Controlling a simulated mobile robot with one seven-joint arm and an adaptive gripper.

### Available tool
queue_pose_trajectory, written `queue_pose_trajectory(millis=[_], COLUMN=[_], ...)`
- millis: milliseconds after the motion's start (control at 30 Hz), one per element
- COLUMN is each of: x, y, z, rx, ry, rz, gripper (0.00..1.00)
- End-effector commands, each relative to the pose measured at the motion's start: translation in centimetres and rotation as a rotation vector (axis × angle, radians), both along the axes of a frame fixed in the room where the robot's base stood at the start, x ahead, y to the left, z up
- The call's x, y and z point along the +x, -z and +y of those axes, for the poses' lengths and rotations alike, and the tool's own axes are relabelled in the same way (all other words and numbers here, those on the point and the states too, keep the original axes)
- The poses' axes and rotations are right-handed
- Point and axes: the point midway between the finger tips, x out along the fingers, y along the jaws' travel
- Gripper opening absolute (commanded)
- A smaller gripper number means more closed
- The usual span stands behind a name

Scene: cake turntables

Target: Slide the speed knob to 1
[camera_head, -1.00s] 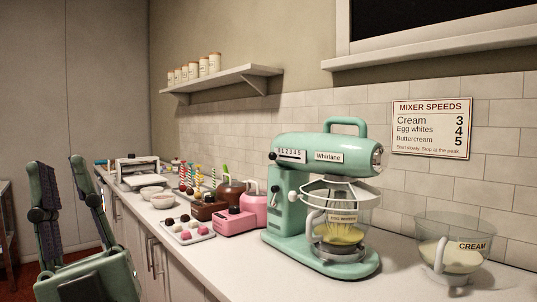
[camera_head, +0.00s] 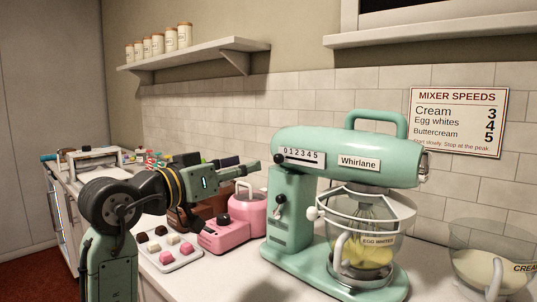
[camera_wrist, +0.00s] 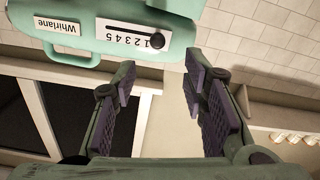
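The green mixer (camera_head: 335,148) stands on the counter, and its head shows upside down in the wrist view (camera_wrist: 100,48). Its speed scale (camera_head: 302,157), numbered 0 to 5, is on the side of the head; it also shows in the wrist view (camera_wrist: 126,37). The black speed knob (camera_head: 274,158) sits at the 0 end of the slot; it also shows in the wrist view (camera_wrist: 157,41). My gripper (camera_head: 250,172) is left of the knob. In the wrist view my gripper (camera_wrist: 160,66) is open and empty, with the knob beyond the gap between its fingertips, apart from them.
A black lever (camera_head: 280,199) is on the mixer's column and a white-knobbed lever (camera_head: 313,213) is beside the bowl (camera_head: 362,270). A pink box (camera_head: 222,235) and a tray of sweets (camera_head: 172,258) are below my arm. The cream bowl (camera_head: 487,262) is at right.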

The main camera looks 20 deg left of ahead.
Motion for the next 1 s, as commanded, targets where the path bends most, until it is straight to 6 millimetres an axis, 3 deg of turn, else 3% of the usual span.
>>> queue_pose_trajectory(millis=[167, 633, 1000], x=[1.2, 8.8, 10.1], y=[0.1, 0.0, 0.2], z=[-0.7, -3.4, -3.9], rx=[0.0, 0.0, 0.001], ry=[0.016, 0.013, 0.012], rz=[0.018, 0.016, 0.012], gripper=[0.4, 0.4, 0.4])
